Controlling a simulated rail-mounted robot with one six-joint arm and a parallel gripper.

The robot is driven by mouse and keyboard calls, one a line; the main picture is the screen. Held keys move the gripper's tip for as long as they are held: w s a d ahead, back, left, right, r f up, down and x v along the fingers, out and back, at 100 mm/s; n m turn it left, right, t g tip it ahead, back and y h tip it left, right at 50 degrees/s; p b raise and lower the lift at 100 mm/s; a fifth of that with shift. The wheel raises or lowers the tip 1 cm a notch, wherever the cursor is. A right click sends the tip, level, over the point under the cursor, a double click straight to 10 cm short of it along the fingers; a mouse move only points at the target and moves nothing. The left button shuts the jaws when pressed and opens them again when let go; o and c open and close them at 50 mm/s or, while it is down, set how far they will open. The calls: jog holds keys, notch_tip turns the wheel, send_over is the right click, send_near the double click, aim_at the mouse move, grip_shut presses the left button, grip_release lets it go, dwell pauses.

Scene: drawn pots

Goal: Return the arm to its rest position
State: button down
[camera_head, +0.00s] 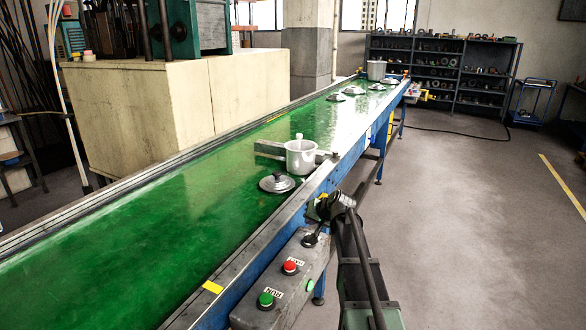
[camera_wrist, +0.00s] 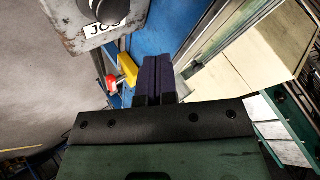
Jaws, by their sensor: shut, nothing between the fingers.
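My gripper (camera_wrist: 158,62) shows in the wrist view with its two dark fingers pressed together and nothing between them. It is beside the blue side of the conveyor, close to the grey control box (camera_wrist: 78,22). In the head view my dark arm rises at the front edge of the conveyor, to the right of the control box (camera_head: 270,300). A light grey pot (camera_head: 300,158) stands upright on the green belt (camera_head: 130,245). A dark lid with a knob (camera_head: 277,183) lies on the belt in front of it. My gripper is apart from both.
A grey bar (camera_head: 268,148) sits across the belt by the pot. Several lids (camera_head: 354,91) and another pot (camera_head: 376,70) are at the far end. The control box has red (camera_head: 290,267) and green (camera_head: 265,300) buttons. Floor (camera_head: 480,230) at right is clear.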

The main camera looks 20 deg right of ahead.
dwell(0.3)
jog(key=s+a+f+g, duration=0.1)
jog(key=s, duration=0.1)
jog(key=s+a+g, duration=0.1)
jog(key=s, duration=0.2)
jog(key=s+a+f+n+g, duration=0.1)
jog(key=s, duration=0.2)
jog(key=shift+s+a+f, duration=0.15)
jog(key=shift+a+f, duration=0.1)
jog(key=shift+f, duration=0.05)
jog(key=s+a+n+g+h+p, duration=0.2)
jog(key=s+a+n+g+p, duration=0.1)
jog(key=s+a, duration=1.5)
jog(key=s+n+g, duration=0.1)
jog(key=s+g, duration=0.1)
jog(key=shift+s+a+r+n+g+h, duration=0.2)
jog(key=shift+a+r+n+g+h, duration=0.1)
jog(key=shift+n+g, duration=0.1)
dwell(1.4)
